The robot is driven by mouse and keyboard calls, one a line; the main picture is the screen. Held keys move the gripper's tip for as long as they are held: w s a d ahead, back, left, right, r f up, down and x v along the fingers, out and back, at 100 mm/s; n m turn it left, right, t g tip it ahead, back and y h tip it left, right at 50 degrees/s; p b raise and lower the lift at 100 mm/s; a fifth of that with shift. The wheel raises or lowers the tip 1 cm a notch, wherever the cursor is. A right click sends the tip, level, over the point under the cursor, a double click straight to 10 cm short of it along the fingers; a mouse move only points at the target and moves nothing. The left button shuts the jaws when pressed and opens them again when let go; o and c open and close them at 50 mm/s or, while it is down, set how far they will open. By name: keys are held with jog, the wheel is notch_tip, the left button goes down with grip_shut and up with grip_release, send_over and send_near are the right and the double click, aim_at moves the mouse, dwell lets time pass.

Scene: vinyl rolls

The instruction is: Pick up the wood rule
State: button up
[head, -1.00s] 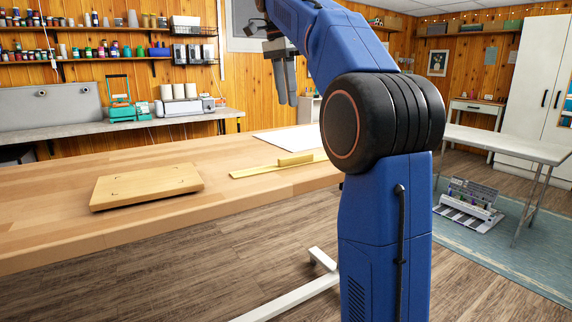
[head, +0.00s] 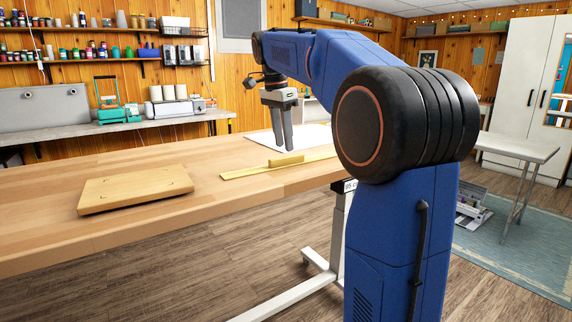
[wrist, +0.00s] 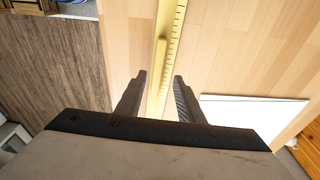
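The wood rule (head: 244,172) lies flat on the wooden table, a long thin yellow strip with a raised block (head: 286,160) along its middle. In the wrist view the rule (wrist: 174,32) shows tick marks and runs from the top edge down between my fingers. My gripper (head: 283,148) points downward above the rule, near the raised block. In the wrist view my gripper (wrist: 160,76) is open, with its fingers apart on either side of the rule's line. Nothing is held. The exact height above the rule is hard to tell.
A flat wooden board (head: 135,190) lies on the table (head: 60,232) to the left. A white sheet (head: 312,136) lies behind the rule and shows at the right in the wrist view. The table's front edge runs close to the rule. The table between board and rule is clear.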

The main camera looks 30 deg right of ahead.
jog(key=shift+s+d+f, duration=0.1)
jog(key=shift+d+f, duration=0.05)
jog(key=shift+f, duration=0.9)
jog(key=shift+s+d+f, duration=0.1)
jog(key=shift+d+f, duration=0.05)
jog(key=shift+f, duration=0.9)
grip_shut()
jog(key=shift+r, duration=0.1)
notch_tip(320, 180, up, 10)
jog(key=c, duration=0.8)
grip_release()
grip_shut()
